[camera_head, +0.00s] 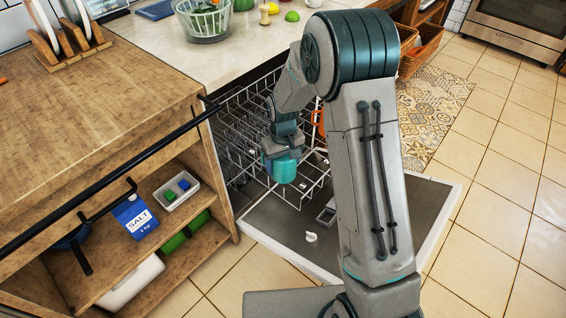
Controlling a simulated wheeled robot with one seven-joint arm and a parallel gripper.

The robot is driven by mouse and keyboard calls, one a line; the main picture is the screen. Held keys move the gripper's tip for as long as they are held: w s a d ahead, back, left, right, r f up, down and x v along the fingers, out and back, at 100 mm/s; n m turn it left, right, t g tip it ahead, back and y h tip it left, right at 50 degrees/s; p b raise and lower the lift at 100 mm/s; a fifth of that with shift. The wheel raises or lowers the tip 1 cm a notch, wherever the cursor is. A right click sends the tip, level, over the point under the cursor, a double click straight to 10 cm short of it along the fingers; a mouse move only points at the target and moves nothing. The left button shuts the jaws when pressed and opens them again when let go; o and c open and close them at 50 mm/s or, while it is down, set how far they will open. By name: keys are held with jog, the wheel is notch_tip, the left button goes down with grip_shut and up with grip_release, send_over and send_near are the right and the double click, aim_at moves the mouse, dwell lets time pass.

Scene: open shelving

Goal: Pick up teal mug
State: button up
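The teal mug (284,169) is at the dishwasher's wire rack, near the middle of the view. My gripper (284,152) points down right at the top of the mug, and its end overlaps the mug in the picture. The fingertips are too small and hidden to tell whether they are closed on the mug or only around it. I cannot tell whether the mug rests on the rack or hangs above it.
The dishwasher door (271,222) is folded down, with a small white item (311,237) on it. Wooden shelving (110,262) stands left with a salt box (135,217). The counter (160,52) holds a basket (203,18). Tiled floor (500,190) is clear at right.

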jog(key=shift+c, duration=1.1)
jog(key=shift+r, duration=0.1)
